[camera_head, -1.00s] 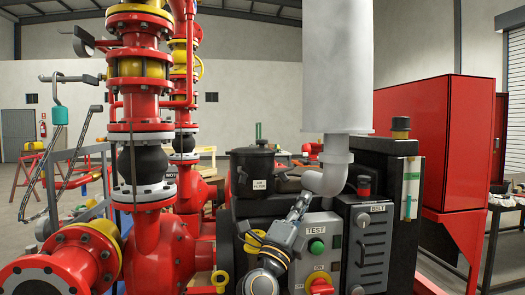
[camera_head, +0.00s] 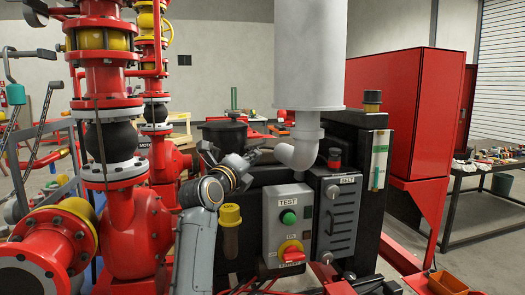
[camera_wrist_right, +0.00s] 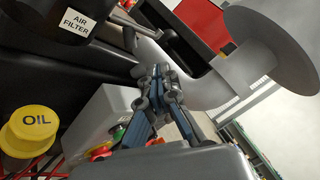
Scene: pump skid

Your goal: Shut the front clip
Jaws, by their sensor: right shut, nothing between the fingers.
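The black air filter pot (camera_head: 224,133) stands behind my right gripper in the head view. In the right wrist view its lower part and its AIR FILTER label (camera_wrist_right: 78,22) show at the upper left. I cannot make out the front clip for certain; my gripper covers the pot's front in the head view. My right gripper (camera_head: 256,154) is shut and empty, in front of and just right of the pot, near the grey exhaust elbow. In the right wrist view its fingertips (camera_wrist_right: 160,72) are together, below and right of the pot. My left gripper is not in view.
The grey exhaust pipe (camera_head: 295,55) rises right of my gripper. The TEST box (camera_head: 289,225) stands below it, with the BELT guard (camera_head: 339,215) to its right. The yellow OIL cap (camera_head: 229,214) is beside my right arm. Red piping (camera_head: 130,230) stands at the left.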

